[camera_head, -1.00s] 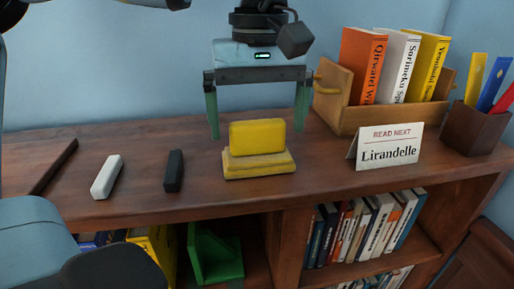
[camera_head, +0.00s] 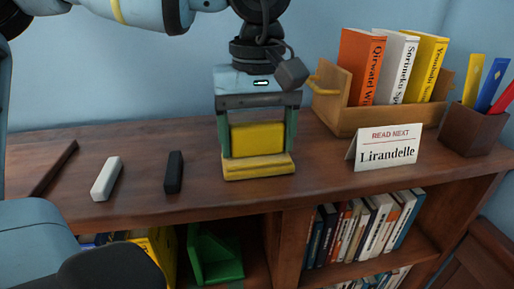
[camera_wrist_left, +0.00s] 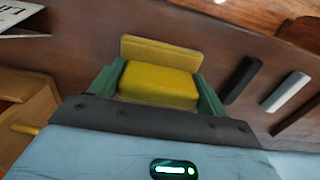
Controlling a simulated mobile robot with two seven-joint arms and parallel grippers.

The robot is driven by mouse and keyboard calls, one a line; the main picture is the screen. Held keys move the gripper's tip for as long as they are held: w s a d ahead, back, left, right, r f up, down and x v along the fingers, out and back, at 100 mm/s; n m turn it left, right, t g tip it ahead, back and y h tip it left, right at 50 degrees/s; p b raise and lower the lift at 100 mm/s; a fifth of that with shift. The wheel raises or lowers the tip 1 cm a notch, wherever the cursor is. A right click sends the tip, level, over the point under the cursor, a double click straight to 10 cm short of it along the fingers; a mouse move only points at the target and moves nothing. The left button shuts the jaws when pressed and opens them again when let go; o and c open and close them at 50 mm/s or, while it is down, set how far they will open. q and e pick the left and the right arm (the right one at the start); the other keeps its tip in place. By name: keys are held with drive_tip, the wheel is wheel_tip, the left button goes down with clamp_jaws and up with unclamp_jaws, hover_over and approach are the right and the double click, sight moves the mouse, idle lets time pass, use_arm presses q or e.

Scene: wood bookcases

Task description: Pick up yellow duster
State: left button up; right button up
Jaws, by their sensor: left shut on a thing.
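The yellow duster (camera_head: 257,139) is a bright yellow block above a paler yellow base (camera_head: 259,168) on top of the wood bookcase. My left gripper (camera_head: 257,146) points down over it, with its green fingers shut on the duster's two sides. The left wrist view also shows the duster (camera_wrist_left: 158,85) between the green fingers (camera_wrist_left: 157,95). The base still appears to be at the shelf top; I cannot tell whether there is a gap under it. My right gripper is not in view.
A black block (camera_head: 174,171) and a white block (camera_head: 106,179) lie left of the duster. A "READ NEXT" card (camera_head: 386,147), a wooden book holder (camera_head: 352,117) and a dark pen cup (camera_head: 472,131) stand to the right. Shelves with books are below.

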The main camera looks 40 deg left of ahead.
sight(256, 124)
use_arm(q)
wheel_tip(256, 124, up, 10)
drive_tip(key=shift+r, duration=0.1)
idle(0.4)
drive_tip(key=o, duration=0.4)
drive_tip(key=shift+c, duration=1.2)
drive_tip(key=shift+a, duration=0.1)
